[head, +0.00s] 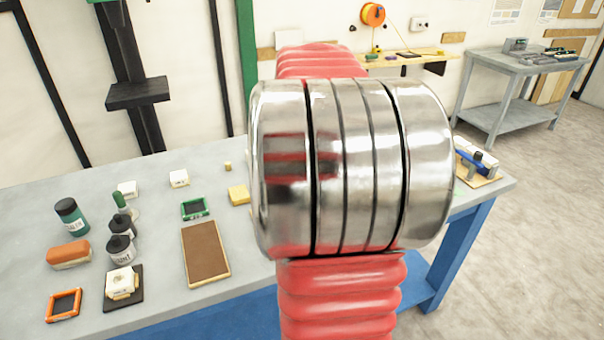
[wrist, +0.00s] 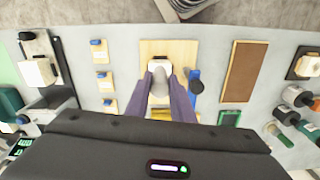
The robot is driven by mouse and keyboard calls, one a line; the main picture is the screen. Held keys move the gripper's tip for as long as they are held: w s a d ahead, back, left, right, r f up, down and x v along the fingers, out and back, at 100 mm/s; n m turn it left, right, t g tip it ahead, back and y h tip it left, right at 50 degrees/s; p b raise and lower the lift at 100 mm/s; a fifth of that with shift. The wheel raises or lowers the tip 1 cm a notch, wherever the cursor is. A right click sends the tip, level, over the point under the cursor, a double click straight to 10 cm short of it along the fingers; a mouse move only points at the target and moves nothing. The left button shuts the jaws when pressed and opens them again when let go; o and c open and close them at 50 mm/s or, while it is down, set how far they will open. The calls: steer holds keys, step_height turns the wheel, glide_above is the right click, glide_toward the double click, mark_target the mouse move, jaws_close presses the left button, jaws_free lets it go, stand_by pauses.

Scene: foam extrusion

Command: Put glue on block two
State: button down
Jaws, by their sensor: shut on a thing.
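In the wrist view my gripper (wrist: 164,84) has its two dark purple fingers shut on a pale grey rounded thing (wrist: 159,82). Its shape is partly hidden, and I cannot tell whether it is the glue. A small white block (wrist: 164,64) shows just beyond the fingertips, over a light wooden board (wrist: 178,47); I cannot tell whether the held thing touches it. Other white blocks stand on the table in the head view, one at the back (head: 179,179) and one on a black plate (head: 122,283). No number is readable on any block. My arm hides the gripper in the head view.
A dark blue-handled thing (wrist: 195,84) stands close right of the fingers. Several blue-topped pieces (wrist: 103,77) lie to the left.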

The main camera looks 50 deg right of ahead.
steer(key=shift+f, duration=1.8)
steer(key=shift+f, duration=0.55)
steer(key=shift+w+d, duration=0.6)
steer(key=shift+w, duration=0.3)
steer(key=shift+w+d+f, duration=0.1)
steer(key=shift+w+d, duration=0.15)
steer(key=shift+w, duration=0.2)
steer(key=shift+w+d+f, duration=0.1)
steer(key=shift+w+d, duration=0.15)
steer(key=shift+w, duration=0.2)
steer(key=shift+w, duration=0.15)
